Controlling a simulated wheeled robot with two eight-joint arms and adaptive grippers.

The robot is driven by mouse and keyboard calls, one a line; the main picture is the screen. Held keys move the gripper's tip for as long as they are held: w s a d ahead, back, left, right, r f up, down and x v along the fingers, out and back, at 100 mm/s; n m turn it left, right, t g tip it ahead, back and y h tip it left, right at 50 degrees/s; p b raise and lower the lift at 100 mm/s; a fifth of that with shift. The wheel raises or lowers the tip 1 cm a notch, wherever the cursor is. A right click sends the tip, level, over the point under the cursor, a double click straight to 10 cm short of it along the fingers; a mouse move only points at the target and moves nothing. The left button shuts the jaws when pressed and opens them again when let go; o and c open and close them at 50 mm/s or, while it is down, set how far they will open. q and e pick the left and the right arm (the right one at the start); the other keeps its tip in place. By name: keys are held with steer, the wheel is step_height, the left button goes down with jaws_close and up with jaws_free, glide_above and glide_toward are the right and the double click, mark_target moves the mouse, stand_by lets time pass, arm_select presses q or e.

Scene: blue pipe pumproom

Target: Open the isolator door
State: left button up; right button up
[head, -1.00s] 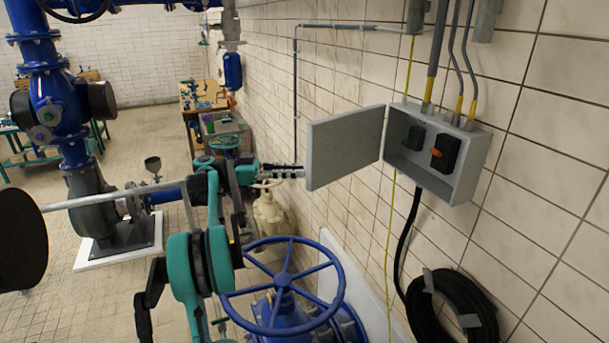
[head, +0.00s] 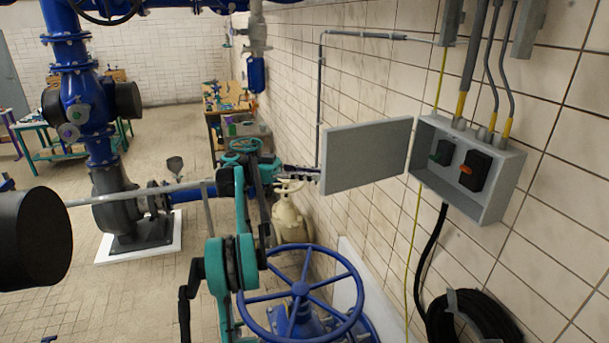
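The isolator door (head: 367,155) is a flat grey panel, swung wide open to the left of its grey box (head: 497,207) on the tiled wall. Inside the box a dark green-marked switch (head: 442,152) and a black switch with an orange handle (head: 475,170) show. My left gripper (head: 311,174) is at the door's free left edge, its fingers pointing right. It is too small and partly end-on to tell whether it touches the door or is open or shut. My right gripper is not in view.
A blue handwheel (head: 300,289) stands below the door, close to my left arm.

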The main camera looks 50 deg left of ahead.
arm_select(q)
steer(key=o, duration=0.5)
steer(key=shift+w+d+r, duration=0.1)
steer(key=shift+w+d, duration=0.25)
steer(key=shift+w, duration=0.35)
steer(key=shift+o, duration=0.3)
steer(key=shift+w+d, duration=0.35)
steer(key=shift+w, duration=0.2)
steer(key=shift+s+a, duration=0.15)
steer(key=shift+s, duration=0.15)
steer(key=shift+c, duration=0.4)
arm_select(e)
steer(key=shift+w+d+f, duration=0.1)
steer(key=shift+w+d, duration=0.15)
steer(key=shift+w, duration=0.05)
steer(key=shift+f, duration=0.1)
